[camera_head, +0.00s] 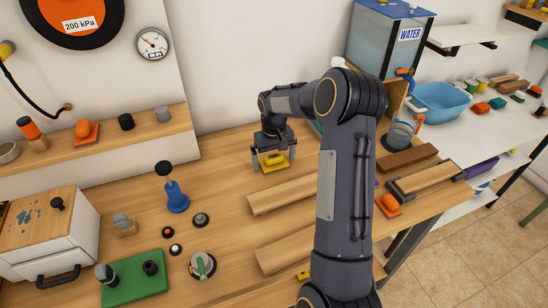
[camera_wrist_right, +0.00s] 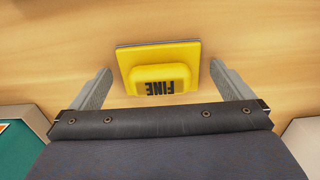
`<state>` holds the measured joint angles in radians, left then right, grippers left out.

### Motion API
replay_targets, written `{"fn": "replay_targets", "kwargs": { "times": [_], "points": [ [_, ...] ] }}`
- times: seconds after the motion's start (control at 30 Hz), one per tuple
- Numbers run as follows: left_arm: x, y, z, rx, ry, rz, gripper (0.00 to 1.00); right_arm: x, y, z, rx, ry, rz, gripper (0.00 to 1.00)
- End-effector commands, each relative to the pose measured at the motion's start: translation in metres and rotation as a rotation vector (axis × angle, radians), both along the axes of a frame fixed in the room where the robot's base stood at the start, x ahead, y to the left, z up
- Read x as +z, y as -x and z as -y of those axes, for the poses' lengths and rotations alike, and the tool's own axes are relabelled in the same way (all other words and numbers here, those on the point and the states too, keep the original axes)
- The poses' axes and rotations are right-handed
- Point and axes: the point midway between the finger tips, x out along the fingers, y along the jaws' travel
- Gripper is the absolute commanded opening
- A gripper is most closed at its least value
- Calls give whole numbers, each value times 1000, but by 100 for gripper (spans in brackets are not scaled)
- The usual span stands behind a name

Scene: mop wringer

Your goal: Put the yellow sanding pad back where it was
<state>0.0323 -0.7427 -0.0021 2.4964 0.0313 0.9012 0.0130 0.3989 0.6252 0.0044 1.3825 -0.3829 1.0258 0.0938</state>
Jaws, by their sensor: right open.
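The yellow sanding pad (camera_head: 273,163) lies on the wooden table near the wall in the head view. In the right wrist view the pad (camera_wrist_right: 160,72) shows its raised grip, marked FINE. My right gripper (camera_head: 272,153) is above the pad, fingers pointing down. In the right wrist view its open fingers (camera_wrist_right: 158,85) stand on either side of the pad, with a gap on both sides. Whether the fingertips reach down to the pad's height is hard to tell. My left gripper is not in view.
Wooden boards (camera_head: 286,193) lie in front of the pad. An orange pad (camera_head: 388,204) is to the right, beside a wooden block (camera_head: 430,177). A blue hand pump (camera_head: 174,193) and a green plate (camera_head: 135,280) are to the left.

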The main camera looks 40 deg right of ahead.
Motion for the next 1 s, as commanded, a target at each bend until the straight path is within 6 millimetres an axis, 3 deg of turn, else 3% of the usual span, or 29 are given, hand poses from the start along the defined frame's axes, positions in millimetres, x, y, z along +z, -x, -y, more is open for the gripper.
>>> {"fn": "replay_targets", "kwargs": {
  "times": [0.17,0.5,0.77,0.87,1.0],
  "points": [
    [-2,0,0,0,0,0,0,24,-1,1,0,2,4,100],
    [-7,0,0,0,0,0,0,95,0,0,0,1,4,100],
    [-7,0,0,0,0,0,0,123,2,-2,2,-2,7,100],
    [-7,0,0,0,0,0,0,139,14,-13,14,-14,37,100],
    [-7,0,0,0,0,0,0,169,55,-50,50,-60,130,100]
  ]
}}
